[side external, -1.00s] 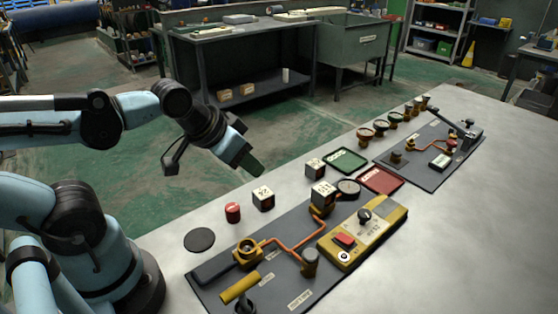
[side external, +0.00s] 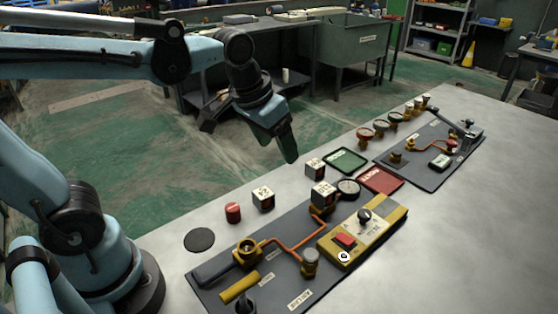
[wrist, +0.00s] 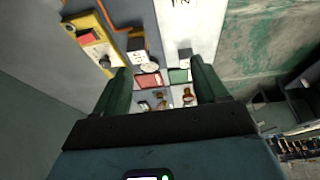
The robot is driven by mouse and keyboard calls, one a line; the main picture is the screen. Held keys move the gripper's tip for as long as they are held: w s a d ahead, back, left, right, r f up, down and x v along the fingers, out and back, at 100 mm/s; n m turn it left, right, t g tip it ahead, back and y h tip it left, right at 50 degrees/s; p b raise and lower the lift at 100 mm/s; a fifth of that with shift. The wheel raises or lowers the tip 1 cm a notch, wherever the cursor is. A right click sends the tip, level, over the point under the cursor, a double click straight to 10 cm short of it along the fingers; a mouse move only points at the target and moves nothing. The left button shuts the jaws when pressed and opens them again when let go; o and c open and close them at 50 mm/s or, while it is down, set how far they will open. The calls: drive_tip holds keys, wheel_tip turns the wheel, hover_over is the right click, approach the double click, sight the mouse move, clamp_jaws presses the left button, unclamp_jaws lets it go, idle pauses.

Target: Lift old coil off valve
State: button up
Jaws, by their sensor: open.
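The coil, a dark cube with a white marked top (side external: 323,190), sits on a brass valve (side external: 318,210) on the dark grey board (side external: 210,290).
Two similar cubes stand loose on the table, one left (side external: 263,199) and one behind (side external: 315,168). A green tray (side external: 346,160), a red tray (side external: 381,180), a round gauge (side external: 349,188) and a yellow control box (side external: 364,237) are near. The front right table is clear.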

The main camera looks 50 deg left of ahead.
sight(324, 188)
drive_tip(key=w+d+f+g, duration=0.1)
drive_tip(key=w+d+g, duration=0.35)
drive_tip(key=w, duration=0.35)
drive_tip(key=f, duration=0.7)
drive_tip(key=shift+w+d, duration=0.25)
drive_tip(key=f, duration=0.4)
drive_tip(key=shift+w+d, duration=0.25)
drive_tip(key=shift+d, duration=0.1)
drive_tip(key=shift+f, duration=0.6)
drive_tip(key=shift+c, duration=0.3)
drive_tip(key=c, duration=1)
